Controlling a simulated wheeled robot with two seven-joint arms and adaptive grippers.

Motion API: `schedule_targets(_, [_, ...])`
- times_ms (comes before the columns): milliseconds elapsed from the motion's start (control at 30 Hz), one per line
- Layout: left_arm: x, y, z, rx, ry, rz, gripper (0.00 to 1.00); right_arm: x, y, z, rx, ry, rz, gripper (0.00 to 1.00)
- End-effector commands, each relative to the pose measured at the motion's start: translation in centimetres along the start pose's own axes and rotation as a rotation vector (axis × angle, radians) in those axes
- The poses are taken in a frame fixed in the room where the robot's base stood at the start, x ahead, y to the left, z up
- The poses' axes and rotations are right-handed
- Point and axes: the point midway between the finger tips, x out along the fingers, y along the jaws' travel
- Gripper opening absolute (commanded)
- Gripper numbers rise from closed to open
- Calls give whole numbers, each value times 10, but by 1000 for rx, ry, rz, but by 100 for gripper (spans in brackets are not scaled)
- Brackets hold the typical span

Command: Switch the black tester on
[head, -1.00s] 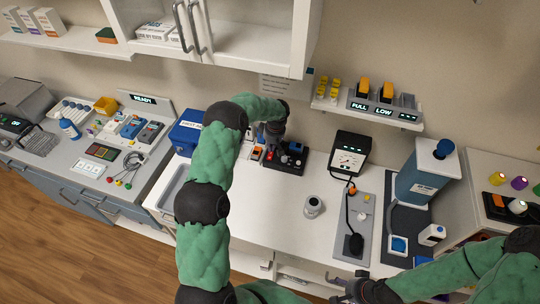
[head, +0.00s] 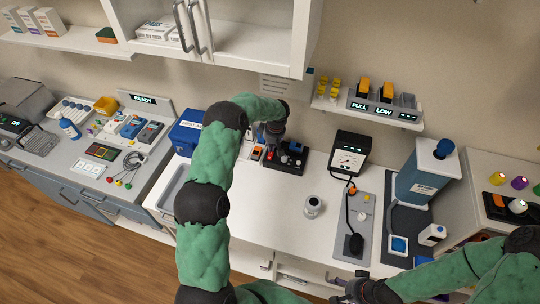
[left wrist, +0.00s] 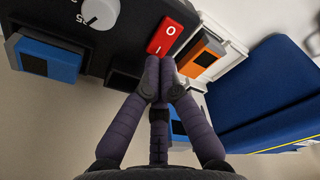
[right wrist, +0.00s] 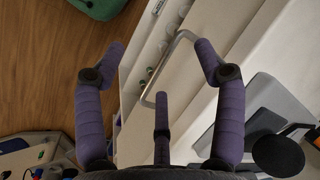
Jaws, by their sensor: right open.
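The black tester (head: 291,163) stands on the white counter under the wall cabinet. In the left wrist view the black tester (left wrist: 125,45) shows a grey dial (left wrist: 98,12) and a red rocker switch (left wrist: 166,34) marked O and I. My left gripper (left wrist: 162,66) has its fingertips together at the I end of the switch. I cannot tell whether they touch it or which side is pressed. In the head view my left gripper (head: 271,138) is at the tester, partly hidden by its own arm. My right gripper (right wrist: 158,55) is open and empty, by the counter's front edge.
An orange-and-grey block (left wrist: 201,54) and a blue box (left wrist: 265,85) are close to my left fingers. A blue block (left wrist: 48,58) sits at the tester's other side. A black gauge unit (head: 349,154) and a small jar (head: 313,206) stand to the right. The front counter is mostly clear.

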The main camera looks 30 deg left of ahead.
Motion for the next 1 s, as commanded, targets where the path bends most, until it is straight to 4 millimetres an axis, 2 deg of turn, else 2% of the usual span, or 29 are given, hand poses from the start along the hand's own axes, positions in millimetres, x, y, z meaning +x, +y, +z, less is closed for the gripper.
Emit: schedule_targets(1000, [14,0,2,0,0,0,0,12,4,0,0,0,0,71])
